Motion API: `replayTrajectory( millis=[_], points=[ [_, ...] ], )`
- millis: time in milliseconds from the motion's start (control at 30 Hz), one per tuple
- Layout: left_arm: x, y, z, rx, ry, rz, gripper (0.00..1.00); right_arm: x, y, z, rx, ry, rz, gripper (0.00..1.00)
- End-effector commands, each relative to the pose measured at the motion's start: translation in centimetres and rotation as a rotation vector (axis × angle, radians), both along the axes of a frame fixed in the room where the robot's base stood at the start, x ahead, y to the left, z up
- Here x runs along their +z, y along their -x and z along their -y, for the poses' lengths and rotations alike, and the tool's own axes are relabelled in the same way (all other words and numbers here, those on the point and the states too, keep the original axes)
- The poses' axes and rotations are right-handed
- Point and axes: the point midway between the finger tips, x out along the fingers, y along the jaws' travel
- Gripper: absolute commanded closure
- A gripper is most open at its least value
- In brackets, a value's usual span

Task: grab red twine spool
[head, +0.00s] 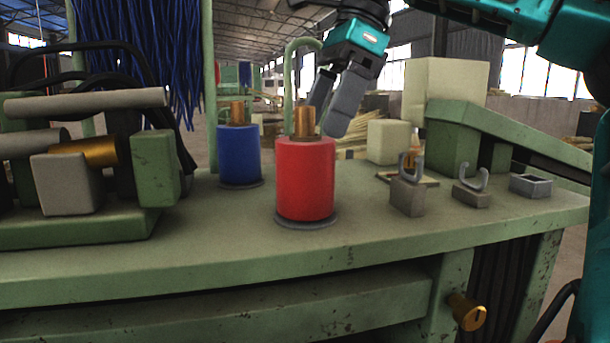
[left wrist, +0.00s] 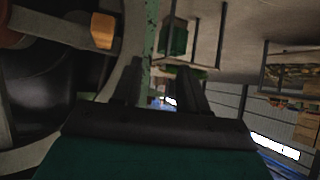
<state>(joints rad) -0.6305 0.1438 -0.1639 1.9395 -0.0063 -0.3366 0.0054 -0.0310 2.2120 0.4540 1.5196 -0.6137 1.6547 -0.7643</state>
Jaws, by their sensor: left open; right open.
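The red twine spool (head: 305,180) stands upright on a round grey base on the green workbench (head: 372,235), with a copper-coloured core showing on top. My right gripper (head: 332,116) is above and just to the right of the spool's top, fingers pointing down, open and empty. I cannot tell whether a finger touches the spool's core. My left gripper (left wrist: 166,75) shows in the left wrist view, open with nothing between its fingers. It is not in the head view.
A blue spool (head: 239,155) stands behind and left of the red one. A winding machine with grey rollers (head: 85,103) fills the bench's left side. Metal brackets (head: 407,193) stand to the right. Blue strands (head: 140,50) hang at the back left. The bench front before the red spool is clear.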

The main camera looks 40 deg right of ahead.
Motion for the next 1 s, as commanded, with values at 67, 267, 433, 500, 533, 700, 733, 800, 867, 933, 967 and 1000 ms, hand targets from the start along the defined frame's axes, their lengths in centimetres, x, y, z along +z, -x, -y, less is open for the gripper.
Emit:
replayTrajectory(
  millis=[67,267,433,500,533,700,733,800,867,933,967,1000],
  points=[
    [0.0,0.0,0.0,0.001,0.001,0.000,0.57,-0.5,-0.1,-0.2,0.001,0.001,-0.003,0.00],
    [0.0,0.0,0.0,0.001,0.001,0.001,0.57,-2.9,-1.1,-1.6,0.002,0.001,-0.004,0.00],
    [0.2,-0.2,0.0,0.001,0.001,0.004,0.57,-4.5,-1.4,-2.1,-0.001,0.000,-0.002,0.00],
    [0.2,-0.3,0.0,0.001,0.002,0.007,0.57,-4.6,-1.5,-2.2,-0.002,0.000,0.000,0.00],
    [0.3,-0.4,0.0,0.001,0.001,0.008,0.57,-4.7,-1.5,-2.2,-0.002,0.000,0.000,0.00],
    [0.4,-0.6,0.0,0.001,0.001,0.012,0.57,-4.6,-1.5,-2.2,-0.002,0.000,0.000,0.02],
    [0.4,-0.6,0.0,0.001,0.002,0.013,0.57,-4.6,-1.5,-2.2,-0.002,0.000,0.000,0.05],
    [0.4,-0.6,0.0,0.002,0.001,0.013,0.57,-4.6,-1.5,-2.2,-0.002,0.000,0.000,0.11],
    [0.4,-0.6,0.0,0.002,0.001,0.013,0.57,-4.6,-1.5,-2.2,-0.002,0.000,0.000,0.17],
    [0.4,-0.6,0.0,0.002,0.001,0.013,0.57,-4.6,-1.5,-2.2,-0.002,0.000,0.000,0.24],
    [0.4,-0.6,0.0,0.002,0.001,0.013,0.57,-4.6,-1.5,-2.2,-0.002,0.000,0.000,0.27],
    [0.4,-0.6,0.0,0.002,0.001,0.013,0.57,-4.6,-1.5,-2.2,-0.002,0.000,0.000,0.31]
  ],
)
